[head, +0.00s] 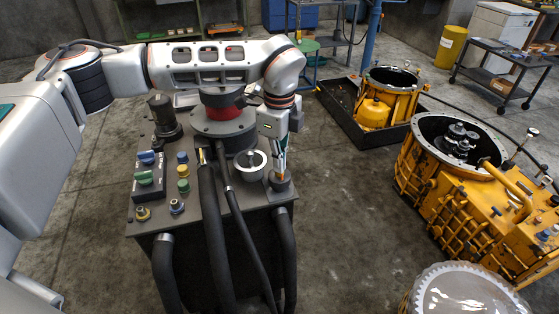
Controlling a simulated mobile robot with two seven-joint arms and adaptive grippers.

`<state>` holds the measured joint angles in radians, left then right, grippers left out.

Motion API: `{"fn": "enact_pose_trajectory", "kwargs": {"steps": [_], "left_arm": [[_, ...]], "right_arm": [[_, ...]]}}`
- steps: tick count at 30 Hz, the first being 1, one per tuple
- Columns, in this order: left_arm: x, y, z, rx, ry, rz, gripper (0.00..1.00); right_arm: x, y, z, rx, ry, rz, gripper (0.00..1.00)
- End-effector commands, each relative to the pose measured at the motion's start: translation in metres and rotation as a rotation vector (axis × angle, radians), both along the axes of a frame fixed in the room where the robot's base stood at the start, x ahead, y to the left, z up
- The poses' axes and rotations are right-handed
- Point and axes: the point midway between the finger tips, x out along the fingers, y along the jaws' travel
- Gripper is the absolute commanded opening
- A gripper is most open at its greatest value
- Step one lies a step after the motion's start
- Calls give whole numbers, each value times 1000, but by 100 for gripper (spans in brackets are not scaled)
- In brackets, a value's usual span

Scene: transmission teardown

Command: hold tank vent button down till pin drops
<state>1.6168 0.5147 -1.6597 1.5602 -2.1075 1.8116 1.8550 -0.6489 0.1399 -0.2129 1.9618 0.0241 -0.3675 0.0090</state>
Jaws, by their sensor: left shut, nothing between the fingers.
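The dark grey tank (222,213) stands left of the middle, with hoses and fittings on its top. My left arm reaches in from the left above it and bends down at its right side. My left gripper (281,172) is shut and empty, pointing down at a dark round fitting (280,185) at the tank top's right edge. The fingertips are at or just above this fitting; I cannot tell whether they touch or press it. An orange-brown bit shows at the tips. I cannot make out the vent button or the pin for certain. My right gripper is out of view.
A round gauge (250,160) sits just left of the gripper. Green, blue and yellow knobs (183,170) and a switch box (149,174) are on the tank's left. Thick black hoses (212,210) run down the front. A yellow transmission housing (455,195) stands right, past clear floor.

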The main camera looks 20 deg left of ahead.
Motion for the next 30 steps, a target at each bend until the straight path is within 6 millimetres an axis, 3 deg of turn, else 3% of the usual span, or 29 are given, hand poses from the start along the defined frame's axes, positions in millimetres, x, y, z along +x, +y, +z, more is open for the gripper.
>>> {"fn": "enact_pose_trajectory", "kwargs": {"steps": [30], "left_arm": [[-1,0,-9,2,4,-1,0]], "right_arm": [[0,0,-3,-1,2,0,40]]}}
